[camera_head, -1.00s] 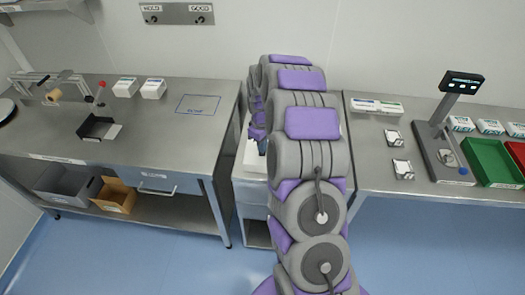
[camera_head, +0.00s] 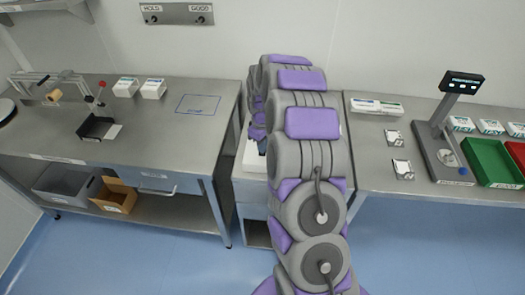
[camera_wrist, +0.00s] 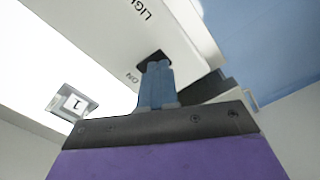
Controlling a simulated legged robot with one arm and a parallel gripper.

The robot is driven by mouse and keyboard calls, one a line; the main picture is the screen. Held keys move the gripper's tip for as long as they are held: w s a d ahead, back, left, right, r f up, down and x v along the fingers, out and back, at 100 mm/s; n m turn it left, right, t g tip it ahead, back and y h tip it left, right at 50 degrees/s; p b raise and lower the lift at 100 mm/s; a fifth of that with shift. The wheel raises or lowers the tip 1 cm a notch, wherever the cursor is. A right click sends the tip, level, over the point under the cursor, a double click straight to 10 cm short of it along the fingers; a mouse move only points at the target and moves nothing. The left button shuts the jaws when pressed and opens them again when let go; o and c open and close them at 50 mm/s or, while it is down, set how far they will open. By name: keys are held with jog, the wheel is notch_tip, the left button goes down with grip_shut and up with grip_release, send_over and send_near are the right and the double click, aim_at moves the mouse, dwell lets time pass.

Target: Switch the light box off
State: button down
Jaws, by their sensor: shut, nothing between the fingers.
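The light box (camera_wrist: 180,30) fills the upper part of the wrist view, with part of its lettering and the word ON on its white rim. Its panel (camera_wrist: 50,60) glows bright white. A black switch (camera_wrist: 150,55) sits in the rim beside the word ON. My gripper (camera_wrist: 156,66) is shut and empty, with its blue fingertips at the switch and covering part of it. I cannot tell whether they touch or press it. In the head view, my arm hides most of the light box (camera_head: 252,158) between the two benches.
A steel bench (camera_head: 150,130) stands on the left, and another (camera_head: 375,165) with a scale (camera_head: 440,150), a green tray (camera_head: 490,162) and boxes on the right. Blue floor (camera_head: 400,250) is clear in front.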

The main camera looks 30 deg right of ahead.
jog(key=shift+f, duration=0.95)
dwell(0.7)
jog(key=shift+r, duration=0.1)
jog(key=shift+r+p, duration=1.1)
jog(key=shift+r, duration=2.3)
